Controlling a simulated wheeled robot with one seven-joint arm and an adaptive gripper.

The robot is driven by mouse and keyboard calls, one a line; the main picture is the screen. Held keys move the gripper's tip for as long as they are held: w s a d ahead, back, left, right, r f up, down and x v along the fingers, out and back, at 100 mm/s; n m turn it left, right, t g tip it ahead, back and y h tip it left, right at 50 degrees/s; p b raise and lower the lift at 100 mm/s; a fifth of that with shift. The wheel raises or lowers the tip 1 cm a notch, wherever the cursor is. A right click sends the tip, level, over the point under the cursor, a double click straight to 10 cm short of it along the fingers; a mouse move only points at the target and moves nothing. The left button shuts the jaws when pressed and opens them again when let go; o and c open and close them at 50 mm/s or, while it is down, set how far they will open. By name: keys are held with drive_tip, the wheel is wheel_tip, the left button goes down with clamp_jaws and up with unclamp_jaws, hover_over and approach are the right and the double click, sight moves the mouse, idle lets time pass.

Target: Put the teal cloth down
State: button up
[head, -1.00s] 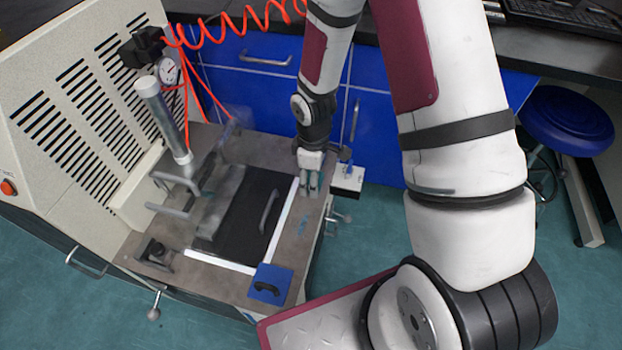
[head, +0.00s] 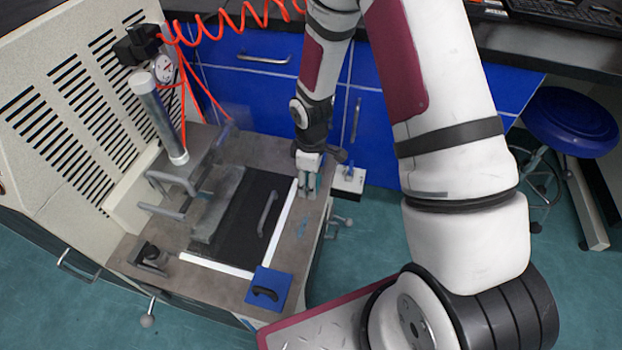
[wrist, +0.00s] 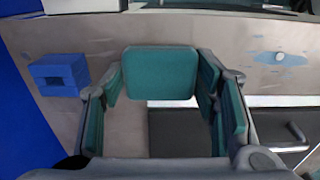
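The teal cloth (wrist: 160,73) shows in the wrist view as a flat, rounded square between my fingertips, its sides meeting the fingers at left and right. My gripper (wrist: 161,80) has teal pads along both fingers and appears shut on the cloth. In the head view my gripper (head: 308,187) points down, low over the brown machine top (head: 290,255), beside the far end of the white strip. The cloth is hard to tell from the teal pads there. I cannot tell whether the cloth touches the surface.
A black plate with a handle (head: 267,213) lies left of my gripper, bordered by white strips (head: 218,265). A blue block with a black handle (head: 268,288) sits at the near corner. Another blue block (wrist: 60,74) is left of my gripper. A blue stool (head: 568,121) stands right.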

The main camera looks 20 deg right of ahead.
drive_tip(key=shift+o, duration=1.4)
drive_tip(key=shift+r, duration=0.1)
wheel_tip(320, 180, up, 12)
drive_tip(key=p, duration=0.4)
drive_tip(key=s+d+r+m+h, duration=0.1)
drive_tip(key=s+r+m, duration=0.2)
drive_tip(key=s+r, duration=0.55)
drive_tip(key=s+d+r+m, duration=0.1)
drive_tip(key=s+r+m, duration=0.25)
drive_tip(key=r, duration=0.95)
drive_tip(key=s+a+r+m, duration=0.1)
drive_tip(key=s+r+m, duration=0.1)
drive_tip(key=s, duration=0.8)
drive_tip(key=s+a+r+m+y, duration=0.1)
drive_tip(key=s+r, duration=0.3)
drive_tip(key=s, duration=0.6)
drive_tip(key=shift+s+m, duration=0.15)
drive_tip(key=shift+m, duration=0.5)
